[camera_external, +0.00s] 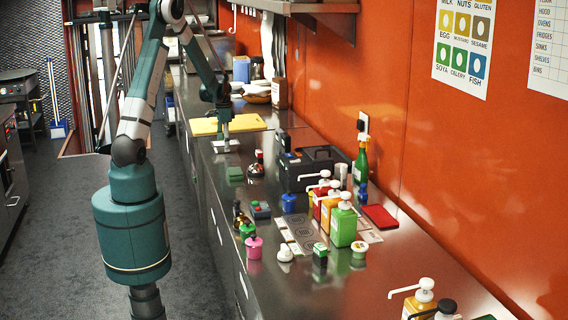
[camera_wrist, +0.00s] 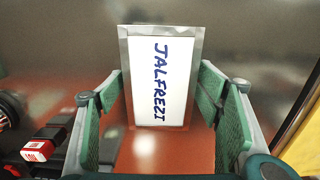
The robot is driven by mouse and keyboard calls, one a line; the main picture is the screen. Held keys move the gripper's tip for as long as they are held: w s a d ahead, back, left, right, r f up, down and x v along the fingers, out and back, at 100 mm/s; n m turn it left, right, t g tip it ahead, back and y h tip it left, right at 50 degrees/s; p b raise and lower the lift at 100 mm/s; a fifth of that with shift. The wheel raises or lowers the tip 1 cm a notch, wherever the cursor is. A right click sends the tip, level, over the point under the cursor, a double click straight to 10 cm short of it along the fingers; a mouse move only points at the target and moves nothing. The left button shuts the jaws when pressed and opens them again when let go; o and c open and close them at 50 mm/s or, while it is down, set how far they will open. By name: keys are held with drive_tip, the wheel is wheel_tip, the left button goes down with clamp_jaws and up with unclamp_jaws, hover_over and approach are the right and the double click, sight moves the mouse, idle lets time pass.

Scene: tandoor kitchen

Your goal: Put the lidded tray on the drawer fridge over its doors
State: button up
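The tray (camera_wrist: 124,60) shows in the wrist view as a steel-edged rectangle, with a white top marked JALFREZI in blue. In the external view a small, flat, pale thing that looks like this tray (camera_external: 232,147) lies on the steel counter top, just in front of a yellow board. My gripper (camera_external: 226,138) points down over it. In the wrist view my gripper (camera_wrist: 162,95) is open, with its green pads on either side of the tray. Gaps seem to show between pads and tray; contact is unclear. The steel counter (camera_external: 206,165) has panelled fronts on its left side, seen at a steep angle.
The yellow board (camera_external: 245,122) lies just behind the tray. A green block (camera_external: 235,174), a black case (camera_external: 318,160), pump bottles (camera_external: 343,226) and small jars stand nearer along the counter. A dark thing with a red-and-white block (camera_wrist: 40,150) lies left in the wrist view.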

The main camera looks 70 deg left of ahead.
drive_tip(key=shift+r, duration=0.2)
idle(0.3)
wheel_tip(320, 180, up, 12)
drive_tip(key=p, duration=0.1)
idle(0.6)
idle(0.5)
drive_tip(key=w+d+r+t+y, duration=0.15)
drive_tip(key=d+r, duration=0.35)
drive_tip(key=d, duration=0.6)
drive_tip(key=w+d+r+t, duration=0.15)
drive_tip(key=d+r, duration=0.35)
drive_tip(key=d, duration=0.5)
drive_tip(key=w+d+r, duration=0.3)
drive_tip(key=d+r, duration=0.2)
drive_tip(key=d, duration=0.6)
drive_tip(key=s+d+t, duration=0.1)
drive_tip(key=s+d, duration=0.3)
drive_tip(key=d, duration=0.4)
drive_tip(key=s+d+t+h, duration=0.1)
drive_tip(key=s+d, duration=0.2)
drive_tip(key=d, duration=0.6)
drive_tip(key=s+d+r+t, duration=0.1)
drive_tip(key=s+d, duration=0.3)
drive_tip(key=d, duration=0.5)
drive_tip(key=shift+s+d+t, duration=0.25)
drive_tip(key=shift+s+t, duration=0.1)
drive_tip(key=shift+t, duration=0.25)
